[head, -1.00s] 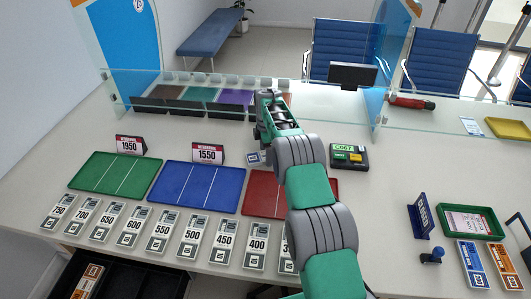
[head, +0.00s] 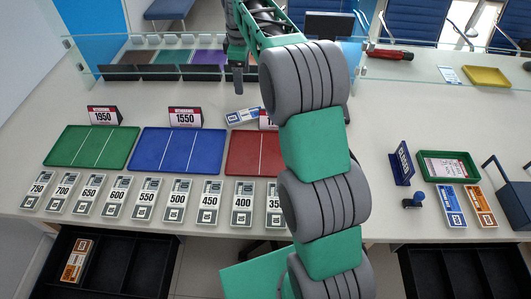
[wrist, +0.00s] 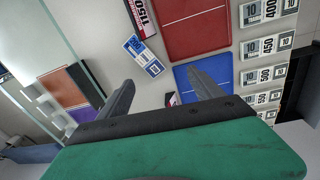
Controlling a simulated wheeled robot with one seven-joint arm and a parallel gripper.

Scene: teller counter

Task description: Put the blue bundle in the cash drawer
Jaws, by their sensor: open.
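A blue bundle (head: 242,116) lies flat on the counter behind the red tray, near the price signs. It also shows in the wrist view (wrist: 145,55), beyond my fingertips and apart from them. A second blue bundle (head: 451,206) lies at the right beside an orange one. My gripper (head: 237,82) is raised over the counter behind the first bundle, partly hidden in the head view. In the wrist view my gripper (wrist: 163,84) has its fingers wide apart with nothing between them. A black open drawer (head: 127,268) at lower left has compartments, with an orange bundle (head: 78,261) in the leftmost.
Green (head: 92,147), blue (head: 178,151) and red (head: 256,153) trays stand behind a row of grey-white bundles (head: 176,201). A glass screen (head: 420,68) runs along the back. Another black drawer (head: 465,272) is open at lower right. Bare counter lies right of my arm.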

